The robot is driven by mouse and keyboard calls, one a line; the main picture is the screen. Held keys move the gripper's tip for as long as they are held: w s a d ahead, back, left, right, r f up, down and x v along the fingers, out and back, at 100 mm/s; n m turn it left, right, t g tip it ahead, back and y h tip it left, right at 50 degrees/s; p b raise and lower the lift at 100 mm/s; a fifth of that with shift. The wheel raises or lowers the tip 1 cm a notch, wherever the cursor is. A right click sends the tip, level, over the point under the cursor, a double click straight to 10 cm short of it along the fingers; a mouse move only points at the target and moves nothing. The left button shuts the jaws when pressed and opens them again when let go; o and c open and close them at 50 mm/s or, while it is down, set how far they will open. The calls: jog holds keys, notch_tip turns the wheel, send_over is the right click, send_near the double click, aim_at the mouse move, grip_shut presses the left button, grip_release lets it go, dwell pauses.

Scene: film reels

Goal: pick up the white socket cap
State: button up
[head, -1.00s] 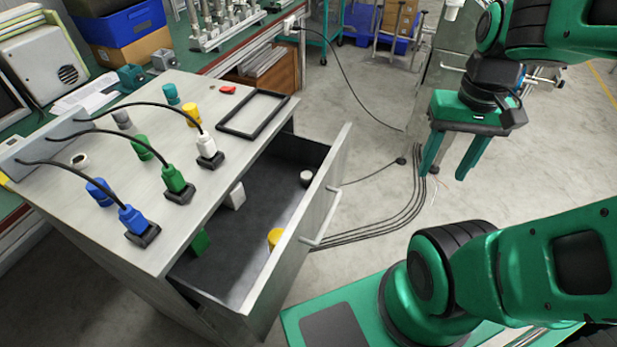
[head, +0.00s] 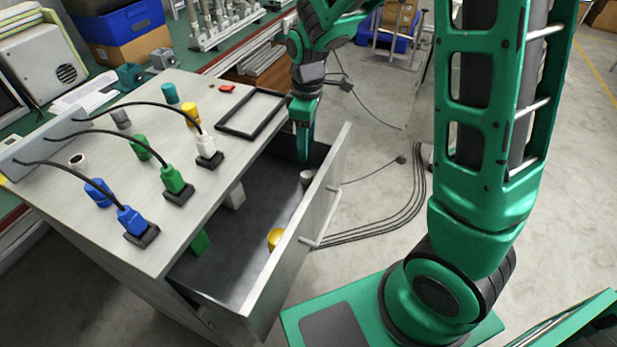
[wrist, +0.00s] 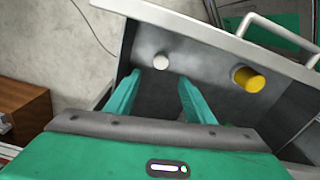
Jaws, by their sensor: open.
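The white socket cap (head: 306,176) is a small round cap in the open drawer, near its far end by the front panel. It also shows in the wrist view (wrist: 161,62), ahead of and between my fingertips. My gripper (head: 303,158) reaches down into the far end of the drawer, close to the cap. In the wrist view my gripper (wrist: 160,78) is open, with nothing between its fingers. The cap appears apart from both fingers; the height gap is hard to judge.
The drawer (head: 255,265) also holds a yellow cylinder (head: 275,238), a white block (head: 235,195) and a green block (head: 200,242). Its front panel stands close beside the cap. The cabinet top carries coloured plugs with cables and a black frame (head: 252,114).

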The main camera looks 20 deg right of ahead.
aim_at(305, 174)
jog(key=shift+n, duration=0.3)
jog(key=shift+w+a+f, duration=0.1)
jog(key=shift+a+f, duration=0.05)
jog(key=shift+f, duration=5.7)
jog(key=c, duration=1.1)
